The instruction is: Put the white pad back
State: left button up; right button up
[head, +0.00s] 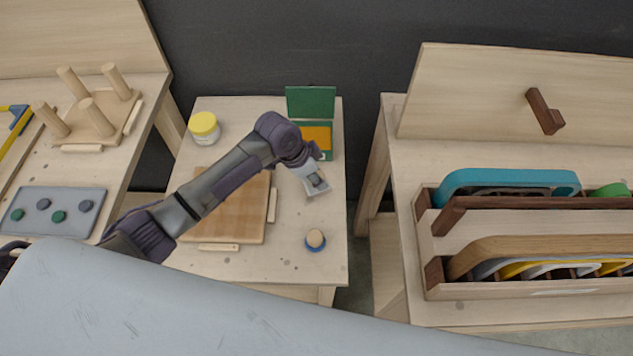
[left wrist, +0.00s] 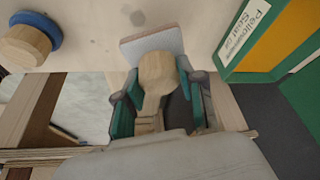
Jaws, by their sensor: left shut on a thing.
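The white pad (head: 321,194) has a round wooden knob and shows just below my left gripper (head: 314,178) in the head view. In the left wrist view my left gripper (left wrist: 158,100) is shut around the wooden knob, with the white pad (left wrist: 150,44) beyond it. The pad is over the middle table; I cannot tell whether it touches the top. A green tin (head: 316,155) with an open lid and orange inside stands just behind the gripper; its labelled edge (left wrist: 243,32) shows at right in the wrist view. My right gripper is not in view.
A second wooden knob with a blue base (head: 316,241) stands on the middle table (head: 205,260). A rack of coloured curved parts (head: 520,218) is right.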

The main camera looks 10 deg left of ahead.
pick_arm(q)
jog(key=shift+f, duration=1.9)
jog(key=shift+f, duration=0.2)
jog(key=o, duration=1)
jog(key=v, duration=1.2)
jog(key=shift+r, duration=0.25)
